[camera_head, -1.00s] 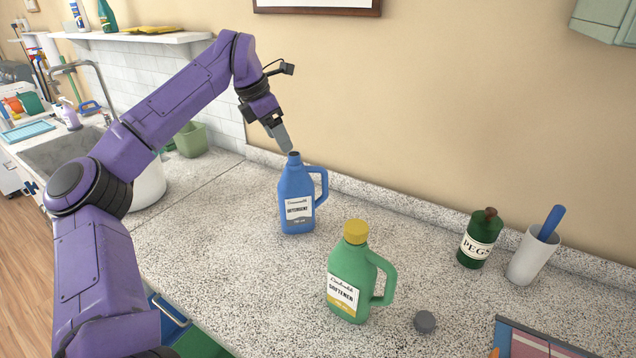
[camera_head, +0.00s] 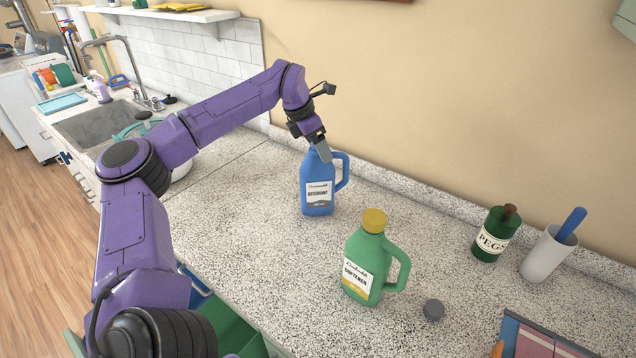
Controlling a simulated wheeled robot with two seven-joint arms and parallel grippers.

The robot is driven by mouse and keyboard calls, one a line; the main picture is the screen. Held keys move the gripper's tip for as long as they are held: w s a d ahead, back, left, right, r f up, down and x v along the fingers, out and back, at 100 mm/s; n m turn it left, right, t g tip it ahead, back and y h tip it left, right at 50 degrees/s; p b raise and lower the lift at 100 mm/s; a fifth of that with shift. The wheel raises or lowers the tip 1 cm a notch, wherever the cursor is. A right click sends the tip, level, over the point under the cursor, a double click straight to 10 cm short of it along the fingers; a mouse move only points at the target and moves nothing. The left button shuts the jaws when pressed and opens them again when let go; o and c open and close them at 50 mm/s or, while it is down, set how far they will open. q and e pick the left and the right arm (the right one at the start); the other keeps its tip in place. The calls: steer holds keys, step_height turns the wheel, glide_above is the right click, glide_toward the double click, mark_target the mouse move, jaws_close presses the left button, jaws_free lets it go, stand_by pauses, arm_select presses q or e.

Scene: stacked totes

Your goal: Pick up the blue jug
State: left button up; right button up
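The blue jug (camera_head: 318,197), labelled detergent, stands upright on the speckled counter (camera_head: 250,230), its handle to the right. My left arm reaches over from the left, and my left gripper (camera_head: 323,153) points down at the jug's neck. Its grey fingers overlap the top of the jug and hide the mouth. I cannot tell whether they are closed on the neck or only around or in front of it. My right gripper is not in view.
A green softener jug (camera_head: 366,262) with a yellow cap stands nearer, right of the blue jug. A grey cap (camera_head: 433,309) lies beside it. A green pegs bottle (camera_head: 494,238) and a white cup (camera_head: 545,257) stand further right. The wall is close behind.

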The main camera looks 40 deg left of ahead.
arm_select(q)
jaws_close()
